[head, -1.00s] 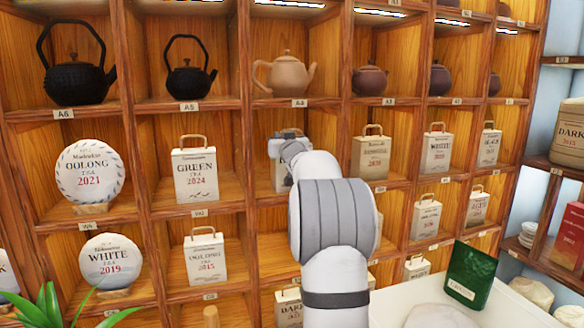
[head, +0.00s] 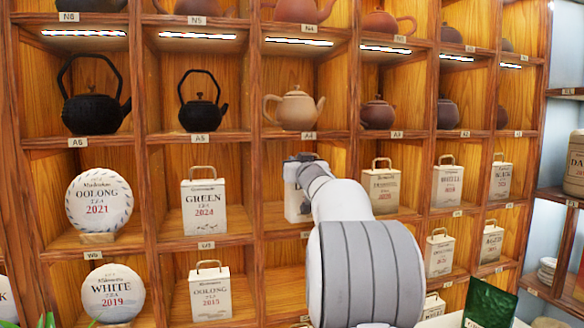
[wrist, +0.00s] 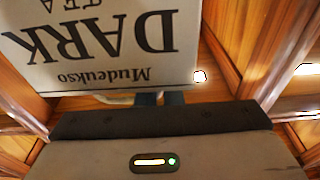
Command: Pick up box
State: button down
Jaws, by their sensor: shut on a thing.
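The box is a pale dark-tea box (head: 292,203) in the middle cubby of the shelf, partly hidden behind my arm. In the wrist view its label (wrist: 100,45) reads "DARK" upside down and fills the upper left. My gripper (head: 303,158) is at the top of the box. In the wrist view the dark fingers (wrist: 160,98) are shut at the box's handle, which shows as a pale strip beside them. I cannot tell whether the box's base rests on the shelf board or is slightly above it.
Wooden cubby walls stand close on both sides of the box. A green-tea box (head: 204,207) is in the cubby to the left, and another handled box (head: 381,190) is to the right. A tan teapot (head: 295,108) sits in the cubby above. A dark green packet (head: 490,305) is at lower right.

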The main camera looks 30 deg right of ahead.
jog(key=r+b+v, duration=0.1)
jog(key=b+v, duration=0.1)
jog(key=v, duration=0.9)
jog(key=shift+s+r, duration=0.25)
jog(key=shift+r, duration=0.15)
jog(key=shift+s, duration=0.1)
dwell(0.5)
